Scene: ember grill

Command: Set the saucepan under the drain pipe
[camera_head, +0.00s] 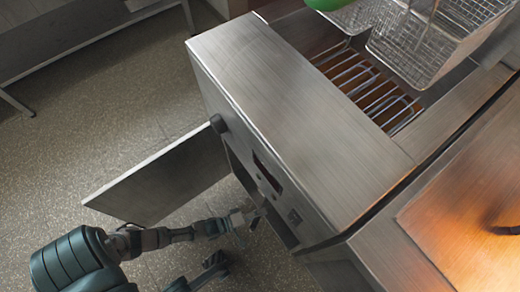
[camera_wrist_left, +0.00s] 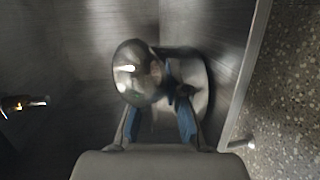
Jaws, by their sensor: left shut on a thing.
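My left gripper (camera_head: 243,218) reaches to the open front of the steel cabinet under the fryer (camera_head: 300,110). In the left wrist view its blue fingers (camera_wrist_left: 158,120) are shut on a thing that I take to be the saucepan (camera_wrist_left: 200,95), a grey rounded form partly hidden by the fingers. A shiny rounded metal piece (camera_wrist_left: 136,72) overlaps it. I cannot tell whether that is part of the saucepan or the drain pipe. The saucepan is not clear in the head view.
The cabinet door (camera_head: 160,180) stands open beside my left arm. Wire baskets (camera_head: 430,40) hang above the fryer top. A steel griddle with an orange glow (camera_head: 465,225) is at the right.

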